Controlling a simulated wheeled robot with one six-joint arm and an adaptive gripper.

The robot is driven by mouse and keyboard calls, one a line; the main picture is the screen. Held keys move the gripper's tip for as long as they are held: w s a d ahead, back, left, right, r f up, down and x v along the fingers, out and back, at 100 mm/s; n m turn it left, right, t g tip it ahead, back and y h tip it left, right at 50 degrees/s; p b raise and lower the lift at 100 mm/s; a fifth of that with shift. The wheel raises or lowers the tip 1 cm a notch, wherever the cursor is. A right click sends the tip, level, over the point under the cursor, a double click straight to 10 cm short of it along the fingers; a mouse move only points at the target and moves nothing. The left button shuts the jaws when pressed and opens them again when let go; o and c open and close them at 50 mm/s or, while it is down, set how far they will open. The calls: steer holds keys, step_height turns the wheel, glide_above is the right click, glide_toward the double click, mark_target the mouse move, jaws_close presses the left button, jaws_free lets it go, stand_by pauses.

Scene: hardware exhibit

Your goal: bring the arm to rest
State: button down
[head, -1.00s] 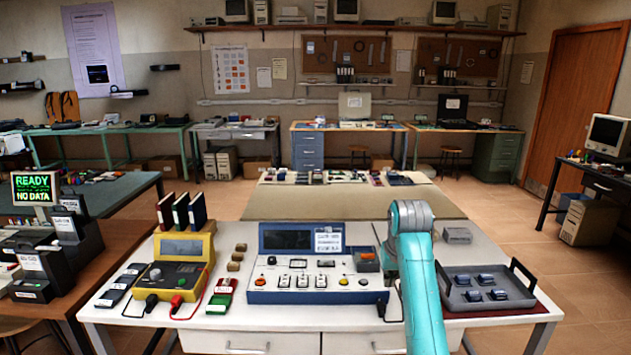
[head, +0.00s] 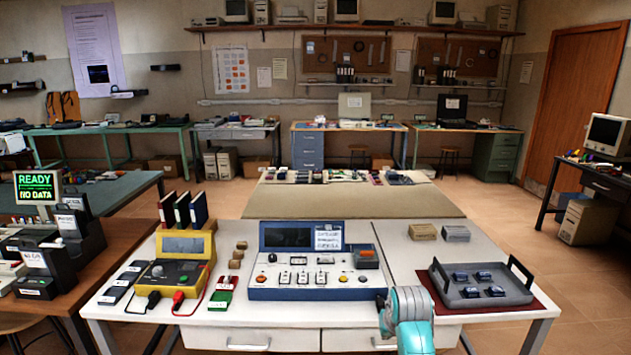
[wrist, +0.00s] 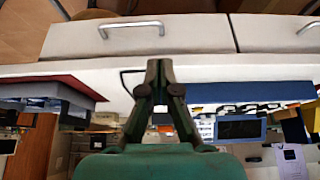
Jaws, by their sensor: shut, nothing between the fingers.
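My arm (head: 413,325) shows in the head view at the front edge of the white table (head: 397,258), low and folded near the bottom of the picture. My gripper (wrist: 160,66) shows in the wrist view, with its two fingers brought together and nothing between them. The wrist view looks upside down, with the table's drawer fronts (wrist: 140,38) above the fingertips. In the head view the fingertips cannot be made out behind the arm's grey joint.
A blue-and-white console (head: 315,280) stands left of my arm, with a yellow meter (head: 180,265) farther left. A grey tray (head: 463,304) with several small blue parts sits at the right on a red mat. Two small blocks (head: 423,232) lie behind. The table's middle right is clear.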

steer(key=s+f+t, duration=0.2)
steer(key=s+f, duration=1.1)
steer(key=f, duration=0.2)
steer(key=s+f+t, duration=0.2)
steer(key=s+f, duration=0.2)
steer(key=s, duration=1.2)
steer(key=s+r+t, duration=0.3)
steer(key=s+r, duration=0.1)
steer(key=s, duration=1.2)
steer(key=s+r+t, duration=0.2)
steer(key=s+r, duration=1.2)
steer(key=r, duration=0.1)
steer(key=shift+s+r, duration=0.3)
